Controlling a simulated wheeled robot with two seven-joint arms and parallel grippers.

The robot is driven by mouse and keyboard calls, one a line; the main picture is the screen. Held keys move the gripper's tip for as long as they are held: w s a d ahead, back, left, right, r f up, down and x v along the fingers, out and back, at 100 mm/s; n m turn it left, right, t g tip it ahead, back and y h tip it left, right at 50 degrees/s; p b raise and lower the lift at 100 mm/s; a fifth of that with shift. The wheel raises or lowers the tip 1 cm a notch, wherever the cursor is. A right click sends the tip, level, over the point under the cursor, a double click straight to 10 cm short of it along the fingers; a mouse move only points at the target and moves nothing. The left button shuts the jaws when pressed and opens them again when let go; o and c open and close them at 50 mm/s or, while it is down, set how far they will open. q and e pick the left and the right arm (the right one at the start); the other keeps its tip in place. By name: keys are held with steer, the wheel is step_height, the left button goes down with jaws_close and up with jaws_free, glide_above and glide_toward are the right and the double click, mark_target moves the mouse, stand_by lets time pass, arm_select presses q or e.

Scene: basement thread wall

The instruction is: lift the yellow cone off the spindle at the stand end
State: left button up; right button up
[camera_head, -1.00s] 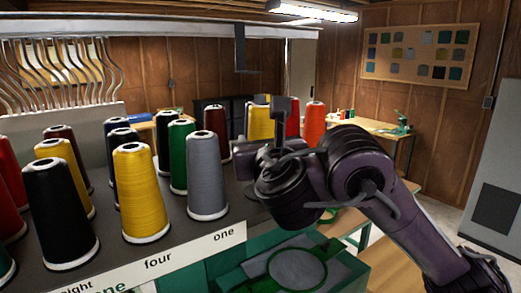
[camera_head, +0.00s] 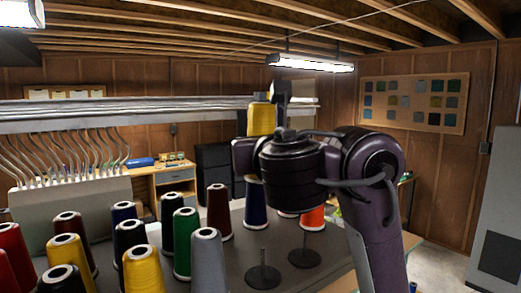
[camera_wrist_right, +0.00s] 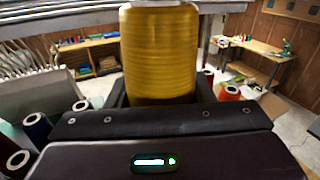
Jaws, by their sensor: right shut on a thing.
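The yellow cone (camera_head: 262,117) is up in the air, upright, high above the grey thread stand (camera_head: 235,250). My right gripper (camera_head: 247,150) is shut on its lower part; my wrist hides some of the hold. In the right wrist view the cone (camera_wrist_right: 160,50) stands between the fingers, its lower end hidden by the gripper body. Two bare spindles with round dark bases, a left one (camera_head: 263,272) and a right one (camera_head: 304,255), stand on the stand below my arm. My left gripper is out of view.
A grey cone (camera_head: 207,262), another yellow cone (camera_head: 143,270) and several others crowd the stand's left. A blue cone (camera_head: 256,208) and an orange cone (camera_head: 313,219) stand behind my arm. A metal rail (camera_head: 130,112) runs behind the raised cone.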

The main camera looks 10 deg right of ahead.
mark_target(261, 120)
step_height(261, 120, up, 3)
steer(key=shift+f+p, duration=0.2)
steer(key=shift+p, duration=1)
steer(key=shift+r, duration=0.3)
steer(key=shift+s+r, duration=0.1)
steer(key=shift+r, duration=0.35)
